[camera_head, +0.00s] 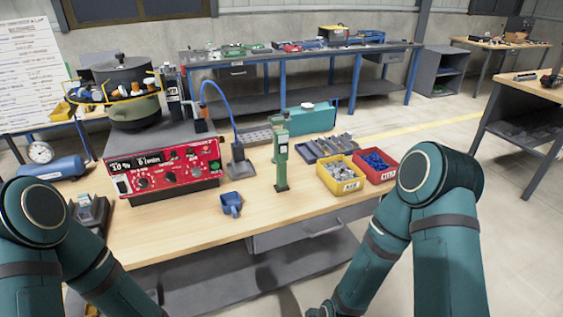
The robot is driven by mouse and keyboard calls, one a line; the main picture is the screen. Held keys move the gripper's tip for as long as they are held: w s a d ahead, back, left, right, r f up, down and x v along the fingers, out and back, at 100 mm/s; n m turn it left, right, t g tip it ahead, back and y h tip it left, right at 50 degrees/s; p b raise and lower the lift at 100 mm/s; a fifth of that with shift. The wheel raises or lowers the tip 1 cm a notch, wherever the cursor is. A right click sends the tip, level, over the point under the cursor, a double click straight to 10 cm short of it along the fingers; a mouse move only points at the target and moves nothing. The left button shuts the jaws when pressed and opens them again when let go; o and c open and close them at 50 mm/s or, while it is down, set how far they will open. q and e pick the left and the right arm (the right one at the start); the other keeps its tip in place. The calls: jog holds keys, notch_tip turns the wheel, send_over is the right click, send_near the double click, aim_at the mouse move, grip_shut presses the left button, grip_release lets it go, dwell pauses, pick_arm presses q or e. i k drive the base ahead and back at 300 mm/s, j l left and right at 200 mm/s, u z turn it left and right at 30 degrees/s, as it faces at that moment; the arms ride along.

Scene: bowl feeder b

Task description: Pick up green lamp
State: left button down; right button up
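The green lamp, as I take it, is the narrow green upright piece (281,163) standing on the wooden workbench (200,222), right of its middle and near the front edge. It has a small base on the bench top and a taller head. Nothing touches it. My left arm comes in at the lower left and my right arm at the lower right, both low in front of the bench.
A yellow bin (340,176) and a red bin (376,166) stand at right. A teal box (309,117) is behind. The front middle bench is clear.

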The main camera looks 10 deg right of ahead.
aim_at(282, 136)
jog(key=i+l+u, duration=0.1)
jog(key=i+l, duration=0.35)
jog(key=l, duration=0.2)
jog(key=i+l+u, duration=0.15)
jog(key=i+l, duration=0.05)
jog(key=l, duration=0.1)
